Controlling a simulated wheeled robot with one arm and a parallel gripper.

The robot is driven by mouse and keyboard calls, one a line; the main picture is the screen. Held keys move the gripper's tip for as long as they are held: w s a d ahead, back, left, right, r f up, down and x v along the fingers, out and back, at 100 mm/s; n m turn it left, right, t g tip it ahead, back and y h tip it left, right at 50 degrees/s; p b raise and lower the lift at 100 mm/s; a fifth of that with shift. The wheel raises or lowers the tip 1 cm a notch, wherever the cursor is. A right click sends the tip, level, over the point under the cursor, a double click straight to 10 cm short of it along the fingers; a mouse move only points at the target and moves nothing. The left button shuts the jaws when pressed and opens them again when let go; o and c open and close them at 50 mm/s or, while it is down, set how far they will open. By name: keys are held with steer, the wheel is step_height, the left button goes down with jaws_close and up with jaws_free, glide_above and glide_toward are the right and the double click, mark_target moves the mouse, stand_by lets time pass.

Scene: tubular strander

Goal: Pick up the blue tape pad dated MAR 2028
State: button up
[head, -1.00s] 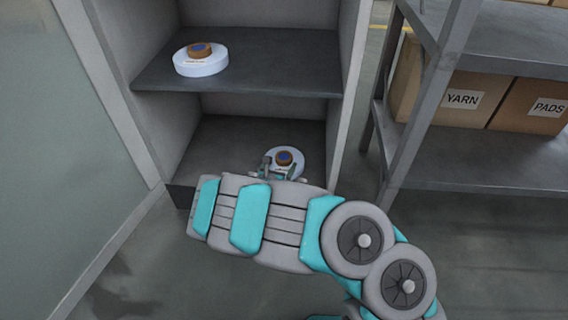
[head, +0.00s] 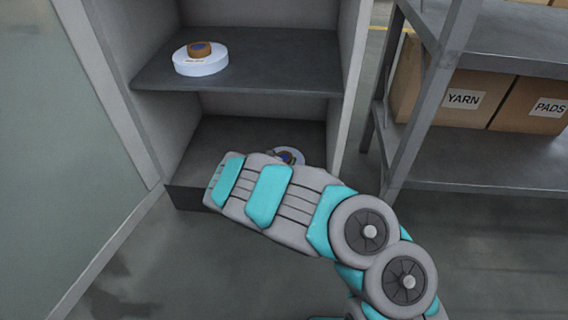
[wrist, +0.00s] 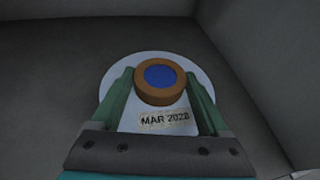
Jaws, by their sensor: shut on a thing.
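The blue tape pad dated MAR 2028 (wrist: 161,118) is a white disc with a brown ring and blue centre on top; its label reads clearly in the wrist view. In the head view the pad (head: 296,155) is on the lower level of the cabinet, partly hidden by my arm. My gripper (wrist: 160,77) is shut on it, with green fingers either side of the brown ring. I cannot tell whether the disc is clear of the floor of the compartment. In the head view my gripper is mostly hidden behind my arm.
A similar white disc with a brown ring (head: 200,60) sits on the cabinet's upper shelf (head: 270,60); its label is too small to read. Cabinet walls stand close on both sides. A metal rack at right holds boxes marked YARN (head: 462,98) and PADS (head: 548,107).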

steer(key=c, duration=0.8)
steer(key=shift+r, duration=0.1)
